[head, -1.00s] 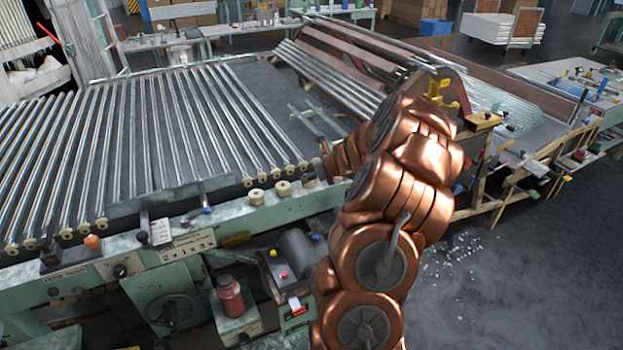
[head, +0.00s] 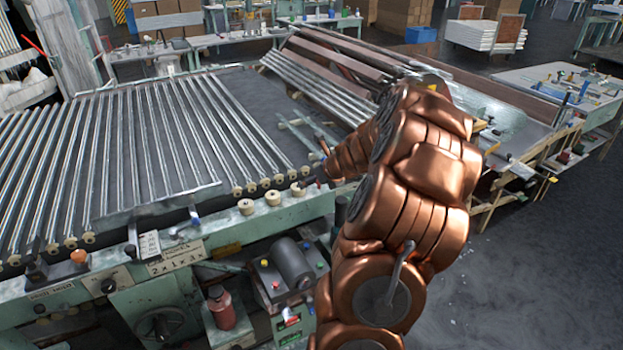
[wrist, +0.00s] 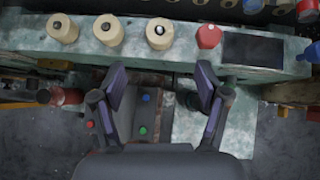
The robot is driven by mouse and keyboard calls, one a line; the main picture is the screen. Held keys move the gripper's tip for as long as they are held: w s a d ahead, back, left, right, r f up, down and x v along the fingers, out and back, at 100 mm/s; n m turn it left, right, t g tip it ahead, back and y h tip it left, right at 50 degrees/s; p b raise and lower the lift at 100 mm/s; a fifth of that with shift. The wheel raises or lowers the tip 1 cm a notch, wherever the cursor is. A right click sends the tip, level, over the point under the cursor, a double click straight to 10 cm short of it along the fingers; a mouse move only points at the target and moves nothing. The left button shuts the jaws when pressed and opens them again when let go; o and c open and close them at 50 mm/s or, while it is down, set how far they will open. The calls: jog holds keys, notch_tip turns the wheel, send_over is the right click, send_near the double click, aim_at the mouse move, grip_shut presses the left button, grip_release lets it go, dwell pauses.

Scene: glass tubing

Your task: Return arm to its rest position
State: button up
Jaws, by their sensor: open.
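My copper-coloured arm reaches from the bottom middle of the head view up and then left towards the front rail (head: 225,222) of the glass-tube machine. My gripper (wrist: 161,88) is open and empty in the wrist view, its two dark fingers spread apart. It is above the front edge of the pale green rail, with cream rollers (wrist: 109,30) and a red knob (wrist: 208,36) beyond the fingertips. In the head view the gripper is small and dark at the arm's end, and its fingers are hard to make out.
Glass tubes (head: 150,140) lie across the machine bed at left. A control box (head: 285,275) and a red bottle (head: 221,308) are below the rail. A rack of tubes (head: 330,90) and a cluttered bench (head: 550,80) stand behind and right. Open floor (head: 540,270) lies at right.

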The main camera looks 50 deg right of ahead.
jog(key=w+a+r+n+y, duration=0.25)
jog(key=a+n, duration=0.25)
jog(key=a, duration=0.4)
jog(key=w+a+r+n+y, duration=0.1)
jog(key=a+r+n, duration=0.3)
jog(key=a, duration=0.6)
jog(key=s+a+n+g+y, duration=0.2)
jog(key=s+a+n+g, duration=0.15)
jog(key=a+n, duration=0.8)
jog(key=s+a+n+g+h, duration=0.1)
jog(key=s+a+n+g, duration=0.2)
jog(key=s+a+n, duration=0.55)
jog(key=s+a+n+g, duration=0.25)
jog(key=s+a, duration=0.25)
jog(key=s, duration=0.6)
jog(key=s+d+n+g+h, duration=0.1)
jog(key=s+d+n+h, duration=0.1)
jog(key=s+n, duration=0.5)
jog(key=s, duration=0.3)
jog(key=shift+s+g+h, duration=0.15)
jog(key=shift+g+h, duration=0.15)
jog(key=shift+h, duration=0.05)
